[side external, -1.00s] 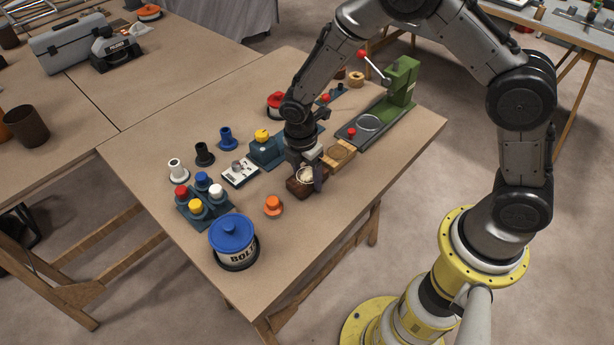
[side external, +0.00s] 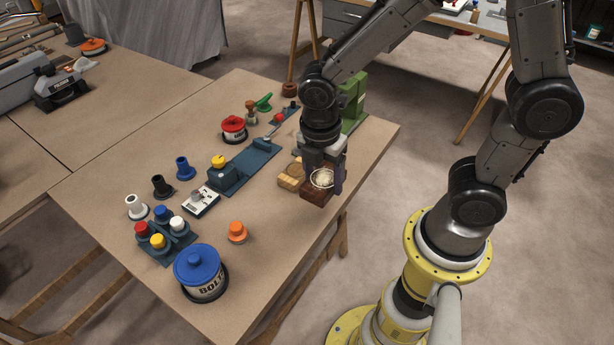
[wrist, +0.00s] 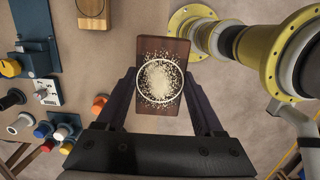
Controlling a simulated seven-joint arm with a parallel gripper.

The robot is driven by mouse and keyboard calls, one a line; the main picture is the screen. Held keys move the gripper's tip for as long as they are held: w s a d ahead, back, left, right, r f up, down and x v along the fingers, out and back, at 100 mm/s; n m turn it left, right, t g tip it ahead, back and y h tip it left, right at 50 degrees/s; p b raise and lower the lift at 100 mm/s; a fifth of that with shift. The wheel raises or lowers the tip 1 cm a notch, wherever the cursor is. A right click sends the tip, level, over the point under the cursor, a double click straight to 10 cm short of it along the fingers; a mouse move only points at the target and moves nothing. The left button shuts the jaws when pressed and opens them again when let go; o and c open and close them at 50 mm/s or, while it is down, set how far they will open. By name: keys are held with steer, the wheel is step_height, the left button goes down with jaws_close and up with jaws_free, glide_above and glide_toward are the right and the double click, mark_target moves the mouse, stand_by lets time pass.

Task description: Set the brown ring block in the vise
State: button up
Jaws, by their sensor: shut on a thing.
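The brown ring block (side external: 316,194) is a dark brown slab with a pale ring and a speckled cream patch on top. My gripper (side external: 322,178) is shut on it across its sides. In the wrist view the block (wrist: 177,45) lies between the two dark fingers, looking large and raised above the table. The vise (side external: 243,166) appears to be the long blue-teal base with a block and yellow knob at one end and a red-knobbed lever at the other. It stands left of my gripper, apart from it. In the wrist view the vise (wrist: 36,62) is at the upper left.
A light wooden block (side external: 289,180) lies just left of the held block. A green press (side external: 354,105) is behind my gripper. An orange knob (side external: 237,232), a blue-lidded bolt tin (side external: 201,271) and a meter box (side external: 201,203) stand nearer the front. The table's right edge is close by.

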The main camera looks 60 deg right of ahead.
steer(key=shift+s+r, duration=0.2)
steer(key=w+a+r+n, duration=0.1)
steer(key=w+r, duration=0.2)
steer(key=w, duration=0.6)
steer(key=m, duration=0.1)
glide_above(249, 161)
steer(key=f, duration=0.9)
steer(key=shift+a+f, duration=0.15)
steer(key=shift+a, duration=0.05)
steer(key=shift+f, duration=2.55)
steer(key=shift+f, duration=0.65)
